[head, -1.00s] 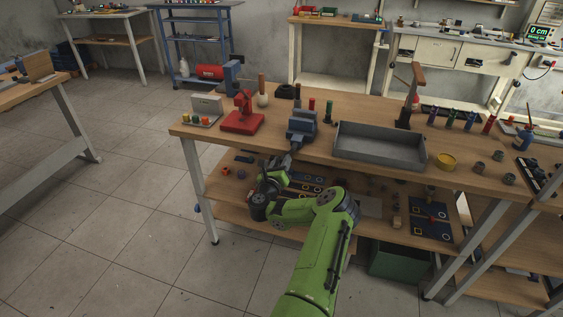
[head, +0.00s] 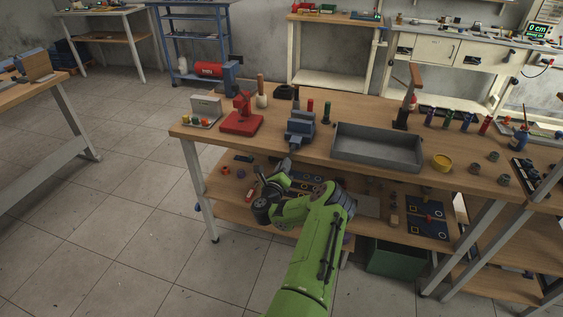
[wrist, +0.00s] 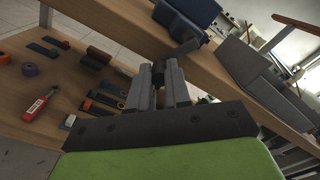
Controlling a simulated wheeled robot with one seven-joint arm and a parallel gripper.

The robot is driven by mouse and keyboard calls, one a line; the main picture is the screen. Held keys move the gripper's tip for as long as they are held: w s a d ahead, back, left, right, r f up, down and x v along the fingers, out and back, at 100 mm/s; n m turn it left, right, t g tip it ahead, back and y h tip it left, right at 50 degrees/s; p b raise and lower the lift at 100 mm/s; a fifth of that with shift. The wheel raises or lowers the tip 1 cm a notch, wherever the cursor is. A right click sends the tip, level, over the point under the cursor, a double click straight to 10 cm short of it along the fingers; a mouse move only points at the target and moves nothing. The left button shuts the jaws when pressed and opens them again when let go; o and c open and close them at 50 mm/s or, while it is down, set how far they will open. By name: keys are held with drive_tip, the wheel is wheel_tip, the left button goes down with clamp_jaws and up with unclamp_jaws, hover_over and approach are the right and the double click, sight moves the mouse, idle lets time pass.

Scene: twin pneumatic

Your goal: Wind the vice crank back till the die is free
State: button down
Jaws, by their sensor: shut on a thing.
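The blue-grey vice (head: 300,127) stands at the front edge of the workbench, left of the grey tray. It also shows at the top of the wrist view (wrist: 186,14). The crank (wrist: 184,48) comes out below the vice toward my gripper, and its dark knob (wrist: 158,72) sits between the fingertips. My gripper (wrist: 160,82) is shut on the crank's knob, just in front of the bench edge. In the head view my gripper (head: 287,164) is small and partly hidden by my green arm. The die cannot be made out in either view.
The grey tray (head: 376,160) lies right of the vice. A red press (head: 241,118) stands to its left. The workbench edge (wrist: 130,32) is close to my gripper. A lower shelf (wrist: 70,100) holds several small tools and parts. Open floor lies left of the bench.

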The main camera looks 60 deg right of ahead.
drive_tip(key=s+n+p, duration=0.1)
drive_tip(key=n, duration=0.1)
drive_tip(key=n+p, duration=0.2)
drive_tip(key=n, duration=0.1)
drive_tip(key=s+n+p, duration=0.1)
drive_tip(key=n, duration=0.1)
drive_tip(key=shift+s+d, duration=0.2)
drive_tip(key=shift+s, duration=0.15)
drive_tip(key=n+p, duration=0.1)
drive_tip(key=n, duration=0.1)
drive_tip(key=s+n+p, duration=0.1)
drive_tip(key=n, duration=0.1)
drive_tip(key=shift+s+d+r+p, duration=0.1)
drive_tip(key=shift+s+r+p, duration=0.1)
drive_tip(key=shift+p, duration=0.1)
drive_tip(key=n+p, duration=0.1)
drive_tip(key=n, duration=0.1)
drive_tip(key=s+r+n+p, duration=0.1)
drive_tip(key=n, duration=0.1)
drive_tip(key=shift+r+n, duration=0.1)
drive_tip(key=shift+n, duration=0.2)
drive_tip(key=shift+r+n+p, duration=0.85)
drive_tip(key=shift+n+p, duration=0.55)
drive_tip(key=shift+n, duration=1)
drive_tip(key=shift+r+n+p, duration=0.85)
drive_tip(key=shift+n+p, duration=0.6)
drive_tip(key=shift+n, duration=0.95)
drive_tip(key=shift+r+n+p, duration=0.85)
drive_tip(key=shift+n+p, duration=0.55)
drive_tip(key=shift+n, duration=1)
